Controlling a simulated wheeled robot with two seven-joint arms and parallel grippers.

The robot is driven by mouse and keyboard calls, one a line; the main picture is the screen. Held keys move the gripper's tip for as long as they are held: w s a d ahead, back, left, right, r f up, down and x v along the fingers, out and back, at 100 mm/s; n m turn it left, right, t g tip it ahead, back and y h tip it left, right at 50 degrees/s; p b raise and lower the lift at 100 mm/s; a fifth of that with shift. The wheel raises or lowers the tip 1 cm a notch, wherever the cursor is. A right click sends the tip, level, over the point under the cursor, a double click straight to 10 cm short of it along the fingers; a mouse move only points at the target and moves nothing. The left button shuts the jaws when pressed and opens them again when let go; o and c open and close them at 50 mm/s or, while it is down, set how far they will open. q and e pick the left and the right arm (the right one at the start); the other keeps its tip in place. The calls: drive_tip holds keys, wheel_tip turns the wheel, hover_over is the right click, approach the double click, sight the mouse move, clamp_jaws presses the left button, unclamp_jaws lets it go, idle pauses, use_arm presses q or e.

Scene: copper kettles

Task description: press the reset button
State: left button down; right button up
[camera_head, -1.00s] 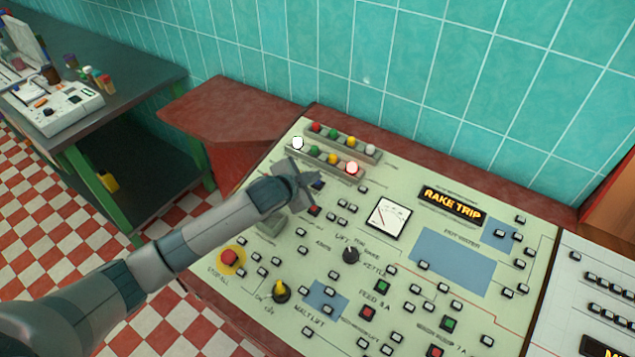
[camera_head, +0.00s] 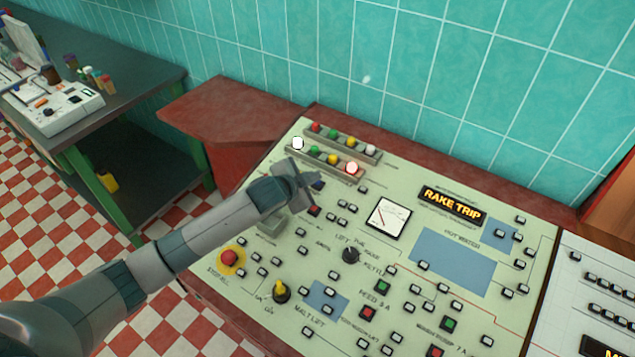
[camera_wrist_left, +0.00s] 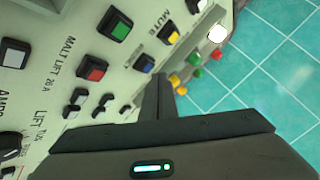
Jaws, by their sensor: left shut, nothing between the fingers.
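A small blue button (camera_head: 318,185) sits on the pale green panel, right beside my left gripper's fingertips. It also shows in the left wrist view (camera_wrist_left: 145,62), with a small label beside it that is hard to read. My left gripper (camera_head: 306,184) is shut and empty, over the panel's upper left part. In the left wrist view its shut fingers (camera_wrist_left: 157,88) point toward the panel just right of the blue button. I cannot tell whether they touch anything. A yellow button (camera_wrist_left: 170,33) marked MUTE lies near the blue one. My right gripper is out of view.
The panel (camera_head: 455,230) holds many small buttons, a dial meter (camera_head: 388,217), a lit RAKE TRIP sign (camera_head: 452,204) and a red stop button (camera_head: 230,258). Two rows of coloured lamps (camera_head: 333,159) stand just beyond the gripper. A tiled wall rises behind.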

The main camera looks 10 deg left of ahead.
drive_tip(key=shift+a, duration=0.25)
use_arm(q)
drive_tip(key=shift+f, duration=0.15)
drive_tip(key=shift+w+f, duration=0.1)
drive_tip(key=shift+f, duration=0.15)
drive_tip(key=shift+f, duration=0.35)
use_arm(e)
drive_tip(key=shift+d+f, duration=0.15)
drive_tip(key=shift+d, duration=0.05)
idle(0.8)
use_arm(q)
drive_tip(key=shift+r, duration=0.1)
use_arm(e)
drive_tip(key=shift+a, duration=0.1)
use_arm(q)
drive_tip(key=shift+r+p, duration=0.65)
drive_tip(key=shift+p, duration=0.1)
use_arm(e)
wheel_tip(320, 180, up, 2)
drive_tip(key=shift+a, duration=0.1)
use_arm(q)
drive_tip(key=shift+r, duration=0.1)
